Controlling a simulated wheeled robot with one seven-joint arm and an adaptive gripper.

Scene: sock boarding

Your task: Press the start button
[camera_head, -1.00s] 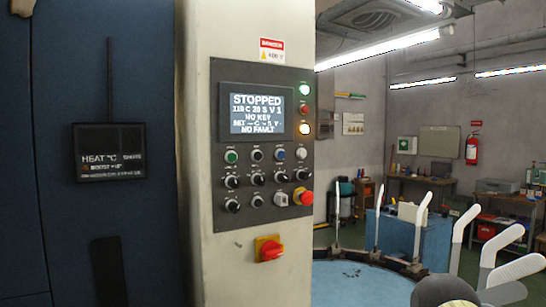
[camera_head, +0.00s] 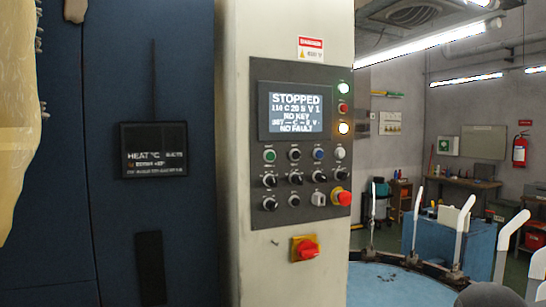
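The dark control panel (camera_head: 291,185) is mounted on a pale machine column. Its screen (camera_head: 296,112) reads STOPPED, NO KEY and NO FAULT. A green button (camera_head: 269,155) sits at the left of the top button row, beside a black, a blue and a white one; no label on it is readable. Several black knobs fill the lower rows. A red mushroom button (camera_head: 343,198) on yellow sits at the panel's lower right. My gripper is not recognisable in the view.
A red rotary switch (camera_head: 304,249) on yellow is below the panel. A small heat display (camera_head: 154,149) is on the dark blue cabinet at left. A round light-blue table (camera_head: 385,287) with white upright forms (camera_head: 463,220) stands at right. A yellowish translucent sheet (camera_head: 18,120) hangs far left.

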